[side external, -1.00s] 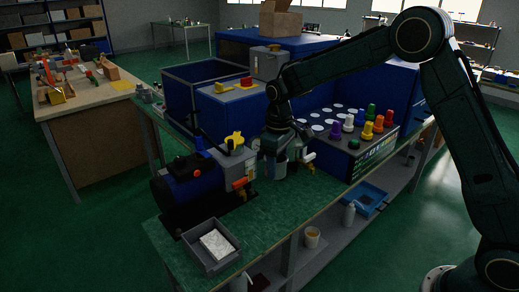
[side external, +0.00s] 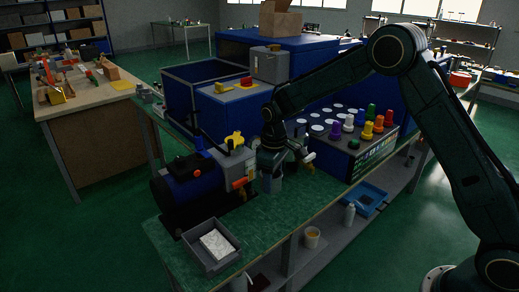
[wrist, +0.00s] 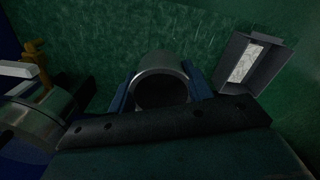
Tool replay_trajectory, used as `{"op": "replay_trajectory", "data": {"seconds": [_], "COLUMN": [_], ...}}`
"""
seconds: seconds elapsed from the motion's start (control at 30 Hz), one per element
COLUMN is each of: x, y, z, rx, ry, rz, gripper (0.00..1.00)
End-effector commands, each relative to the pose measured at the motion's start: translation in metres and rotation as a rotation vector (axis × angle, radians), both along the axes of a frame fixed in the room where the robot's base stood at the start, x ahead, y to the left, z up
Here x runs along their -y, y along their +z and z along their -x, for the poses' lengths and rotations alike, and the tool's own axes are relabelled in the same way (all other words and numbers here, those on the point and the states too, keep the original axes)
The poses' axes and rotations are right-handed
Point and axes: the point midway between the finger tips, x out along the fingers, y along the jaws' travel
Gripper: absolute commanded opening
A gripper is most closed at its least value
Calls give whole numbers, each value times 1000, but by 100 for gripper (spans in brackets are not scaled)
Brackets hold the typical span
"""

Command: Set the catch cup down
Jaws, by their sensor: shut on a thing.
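The catch cup (wrist: 161,77) is a grey, open-topped cylinder with a dark inside. In the wrist view it sits between the two blue fingers of my gripper (wrist: 160,92), which is shut on it. In the side view my gripper (side external: 271,174) is low over the green bench, just right of the blue-and-grey press. A small grey part of the cup (side external: 275,185) shows there beneath the wrist. Whether its base touches the bench cannot be told.
The press (side external: 195,178) stands close on the left, with an orange-red part on its side. A grey tray (side external: 235,248) with a white item lies at the bench's front. A rack of coloured cups (side external: 355,143) stands to the right. Green bench top (side external: 265,225) is clear in front.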

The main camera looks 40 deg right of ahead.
Motion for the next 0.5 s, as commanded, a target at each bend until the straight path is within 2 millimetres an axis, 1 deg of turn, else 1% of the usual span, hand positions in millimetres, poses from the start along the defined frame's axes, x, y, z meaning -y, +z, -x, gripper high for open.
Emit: {"op": "replay_trajectory", "data": {"seconds": [0.03, 0.3, 0.4, 0.5], "x": [0, 0, 0, 0], "y": [-11, -60, -73, -81], "z": [1, 1, 1, 0], "rx": [-3, -2, -1, 0], "ry": [0, 0, 0, 0], "rz": [0, 0, 0, 0], "gripper": [26, 26, 26, 26]}}
